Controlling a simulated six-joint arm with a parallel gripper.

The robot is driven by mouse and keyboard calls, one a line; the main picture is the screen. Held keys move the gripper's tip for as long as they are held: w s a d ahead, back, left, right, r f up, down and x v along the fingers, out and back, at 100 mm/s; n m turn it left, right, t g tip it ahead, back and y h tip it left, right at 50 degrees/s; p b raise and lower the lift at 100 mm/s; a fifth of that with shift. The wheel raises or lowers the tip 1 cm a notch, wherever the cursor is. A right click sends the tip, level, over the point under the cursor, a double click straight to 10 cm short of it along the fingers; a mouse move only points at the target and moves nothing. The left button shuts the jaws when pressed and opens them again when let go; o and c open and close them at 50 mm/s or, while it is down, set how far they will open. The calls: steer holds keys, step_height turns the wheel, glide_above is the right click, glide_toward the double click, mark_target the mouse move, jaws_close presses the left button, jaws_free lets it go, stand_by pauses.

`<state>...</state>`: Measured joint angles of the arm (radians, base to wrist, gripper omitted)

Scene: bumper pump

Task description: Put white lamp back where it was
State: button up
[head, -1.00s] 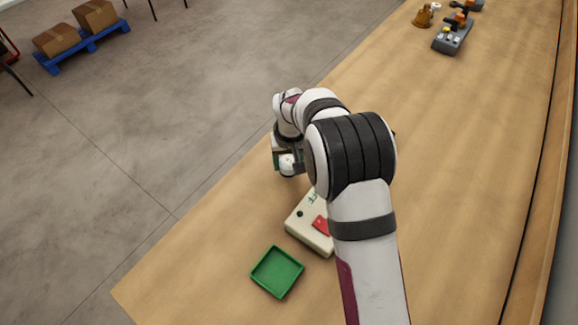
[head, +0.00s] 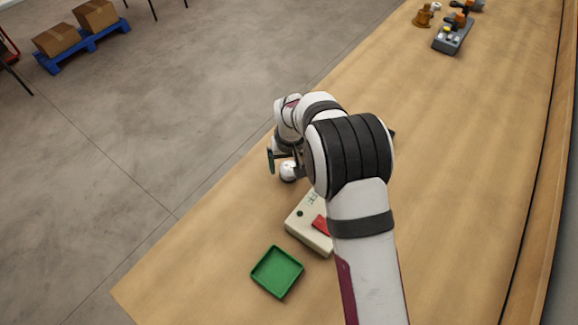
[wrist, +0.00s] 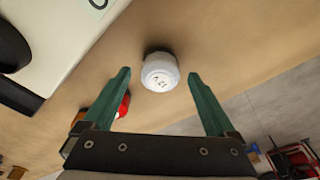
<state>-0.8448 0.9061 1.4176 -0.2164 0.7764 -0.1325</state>
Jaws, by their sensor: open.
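The white lamp (head: 288,171) is a small white dome on the wooden table, near the table's left edge in the head view. It also shows in the wrist view (wrist: 160,72), with small dark marks on it and a dark shadow at its far side. My gripper (wrist: 159,76) is open, with one green finger on each side of the lamp and a visible gap to both. In the head view my gripper (head: 284,168) is at the lamp, its fingers spread, and my arm hides part of the area.
A cream box (head: 303,233) with a red patch stands close by, partly behind my arm; it also shows in the wrist view (wrist: 60,35). A red object (wrist: 122,106) is partly behind the left finger. An empty green tray (head: 277,272) is near the front. The table's left edge is close.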

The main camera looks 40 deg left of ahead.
mark_target(290, 174)
step_height(290, 174, up, 11)
steer(key=s+d, duration=0.1)
steer(key=s+d+r+m, duration=0.1)
steer(key=d+r+m, duration=0.25)
steer(key=d, duration=0.45)
steer(key=d+r+m, duration=0.2)
steer(key=d+r, duration=0.2)
steer(key=d, duration=0.4)
steer(key=s+d+m+g, duration=0.1)
steer(key=s+d+m, duration=0.8)
steer(key=s+d, duration=0.8)
steer(key=shift+s+d+r+y, duration=0.2)
steer(key=shift+s+d+y, duration=0.15)
steer(key=shift+s, duration=0.85)
